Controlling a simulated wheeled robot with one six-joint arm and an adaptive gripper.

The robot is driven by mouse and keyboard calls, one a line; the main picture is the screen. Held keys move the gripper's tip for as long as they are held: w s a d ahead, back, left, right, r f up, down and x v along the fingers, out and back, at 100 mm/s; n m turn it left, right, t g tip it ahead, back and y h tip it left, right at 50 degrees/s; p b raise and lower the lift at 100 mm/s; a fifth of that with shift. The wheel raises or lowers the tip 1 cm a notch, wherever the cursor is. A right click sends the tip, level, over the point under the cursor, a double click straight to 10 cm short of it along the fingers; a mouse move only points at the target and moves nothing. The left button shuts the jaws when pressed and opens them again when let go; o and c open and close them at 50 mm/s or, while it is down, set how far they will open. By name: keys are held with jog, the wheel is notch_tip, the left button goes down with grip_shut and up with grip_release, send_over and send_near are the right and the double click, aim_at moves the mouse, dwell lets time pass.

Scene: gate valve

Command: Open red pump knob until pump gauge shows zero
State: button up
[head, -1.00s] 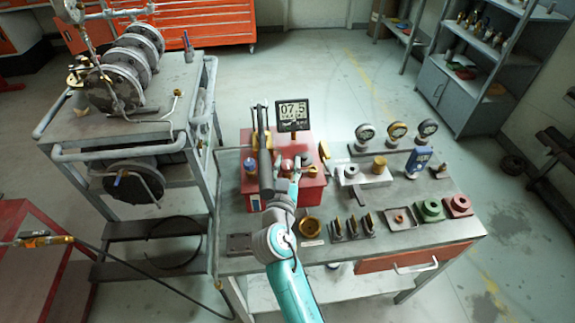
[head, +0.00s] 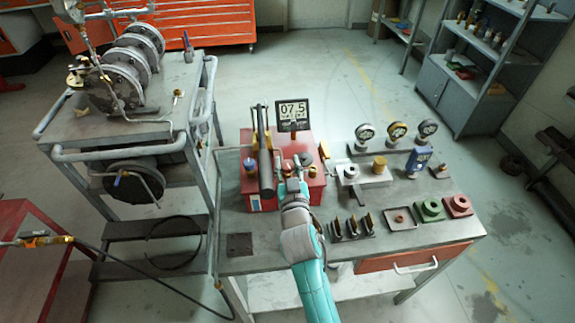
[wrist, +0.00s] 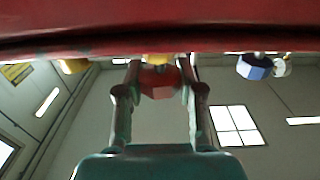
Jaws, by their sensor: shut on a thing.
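The red pump (head: 316,186) stands at the back left of the workbench. Its digital gauge (head: 293,112) rises behind it and reads 07.5, with smaller text below. My gripper (head: 289,176) is at the pump's top, near its front. In the wrist view the red knob (wrist: 160,84) sits between the two fingers of my gripper (wrist: 160,96), which are shut on it. In the head view my gripper partly hides this knob. A blue knob (head: 249,164) is on the pump's left side and also shows in the wrist view (wrist: 254,67).
Small gauges (head: 397,131), a blue meter (head: 418,160) and green (head: 430,208) and red (head: 458,205) flanged parts lie right. A cart with flanged piping (head: 120,85) stands left.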

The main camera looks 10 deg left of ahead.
jog(key=shift+d+n+g+y, duration=0.1)
jog(key=shift+n+g+y, duration=0.6)
jog(key=shift+n+y, duration=0.5)
jog(key=shift+n+g+y, duration=0.7)
jog(key=shift+n+y, duration=0.1)
jog(key=shift+y, duration=0.8)
jog(key=shift+w+n+g+y, duration=0.1)
jog(key=shift+n+g+y, duration=1.2)
jog(key=shift+g+y, duration=0.15)
jog(key=shift+n+g+y, duration=1.65)
jog(key=shift+n+g, duration=0.35)
jog(key=shift+g, duration=0.95)
jog(key=o, duration=1.2)
jog(key=shift+c, duration=0.2)
jog(key=shift+v, duration=3.7)
jog(key=shift+f, duration=0.1)
